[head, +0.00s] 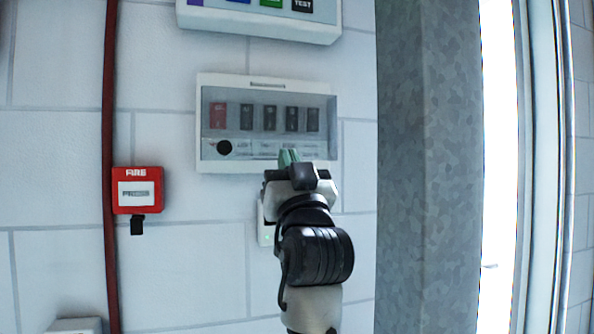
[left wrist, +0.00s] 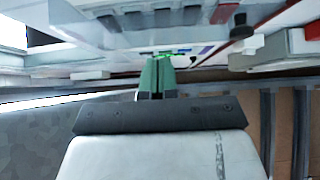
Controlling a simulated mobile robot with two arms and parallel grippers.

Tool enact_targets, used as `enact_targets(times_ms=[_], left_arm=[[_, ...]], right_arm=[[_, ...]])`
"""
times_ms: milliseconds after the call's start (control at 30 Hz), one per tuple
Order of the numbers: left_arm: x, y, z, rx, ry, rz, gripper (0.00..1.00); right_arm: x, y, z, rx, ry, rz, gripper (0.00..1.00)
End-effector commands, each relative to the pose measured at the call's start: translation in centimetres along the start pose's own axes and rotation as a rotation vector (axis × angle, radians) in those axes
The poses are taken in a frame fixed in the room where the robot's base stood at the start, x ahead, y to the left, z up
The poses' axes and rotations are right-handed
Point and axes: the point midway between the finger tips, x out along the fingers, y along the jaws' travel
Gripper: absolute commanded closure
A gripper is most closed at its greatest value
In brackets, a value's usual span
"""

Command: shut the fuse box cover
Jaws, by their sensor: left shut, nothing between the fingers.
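The fuse box (head: 190,125) is a white-framed box on the block wall in the head view. Its clear, tinted cover (head: 325,105) lies over a row of dark switches and one red switch, looking flat against the box; I cannot tell whether it is fully shut. My left gripper (head: 289,157), with green fingers, is shut and empty in front of the box's lower edge. I cannot tell if it touches. In the left wrist view, the fingers (left wrist: 157,75) point toward the box, seen at a steep angle with its switches (left wrist: 163,18). My right gripper is not in view.
A red fire call point (head: 137,190) is on the wall at left, beside a red vertical pipe (head: 109,120). A panel with coloured buttons (head: 260,22) hangs above the fuse box. A small white unit (head: 266,232) is partly behind my arm. A grey metal column (head: 425,170) stands at right.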

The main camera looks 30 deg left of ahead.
Motion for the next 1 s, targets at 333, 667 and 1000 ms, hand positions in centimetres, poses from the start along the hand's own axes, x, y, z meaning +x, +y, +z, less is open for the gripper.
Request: enact_targets(times_ms=[333, 667, 1000], left_arm=[[1.9, 0.1, 2.3, 0.002, -0.002, 0.002, 1.0], [1.9, 0.1, 2.5, 0.002, -0.003, 0.002, 1.0], [2.8, 0.1, 3.9, 0.001, -0.004, 0.002, 1.0]], right_arm=[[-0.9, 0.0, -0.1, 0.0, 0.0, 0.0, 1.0], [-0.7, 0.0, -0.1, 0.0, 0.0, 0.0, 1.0], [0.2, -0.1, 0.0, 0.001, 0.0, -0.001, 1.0]])
